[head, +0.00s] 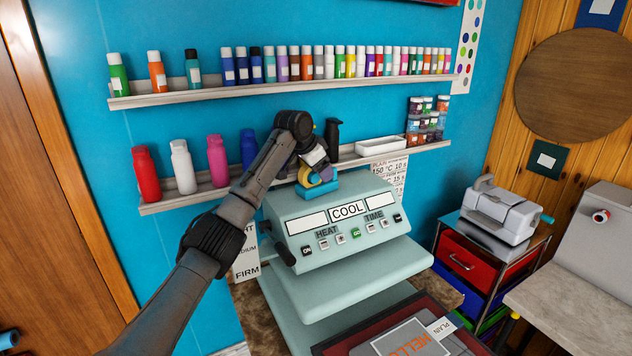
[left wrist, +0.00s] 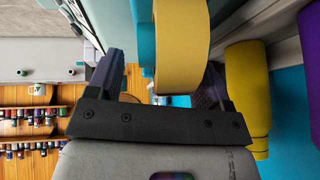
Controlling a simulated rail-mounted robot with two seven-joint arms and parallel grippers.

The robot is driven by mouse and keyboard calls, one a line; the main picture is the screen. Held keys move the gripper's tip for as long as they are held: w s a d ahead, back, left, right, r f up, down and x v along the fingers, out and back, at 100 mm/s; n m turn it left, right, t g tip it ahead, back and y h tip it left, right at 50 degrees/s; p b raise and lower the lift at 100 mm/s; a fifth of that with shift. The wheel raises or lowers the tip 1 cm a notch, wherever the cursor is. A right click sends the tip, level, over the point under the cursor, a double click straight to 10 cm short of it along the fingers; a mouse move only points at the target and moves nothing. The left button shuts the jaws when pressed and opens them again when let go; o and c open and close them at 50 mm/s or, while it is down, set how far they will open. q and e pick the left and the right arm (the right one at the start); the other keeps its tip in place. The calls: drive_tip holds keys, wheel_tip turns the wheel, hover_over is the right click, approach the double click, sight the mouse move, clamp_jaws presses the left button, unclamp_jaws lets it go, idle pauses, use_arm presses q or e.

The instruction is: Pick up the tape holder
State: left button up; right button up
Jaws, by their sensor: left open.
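The tape holder (head: 318,190) is blue and sits on top of the pale green heat press, with a yellow tape roll in it. My left arm reaches in from the left, and my left gripper (head: 316,167) is right at the holder and partly covers it. In the left wrist view, the gripper's dark fingers (left wrist: 160,80) are spread apart. The tan-yellow tape roll (left wrist: 182,45) shows between them, with part of the teal-blue holder (left wrist: 146,35) beside it. I cannot tell whether the fingers touch it. My right gripper is not in view.
The heat press (head: 345,248) with its COOL display stands below the holder. A lower wall shelf (head: 190,200) with bottles and a white tray (head: 381,145) runs close behind. A dark framed board (head: 390,340) lies in front, and a drawer cart (head: 475,262) stands right.

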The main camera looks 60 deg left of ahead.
use_arm(q)
drive_tip(key=c, duration=1.1)
drive_tip(key=shift+o, duration=0.2)
drive_tip(key=shift+r, duration=0.1)
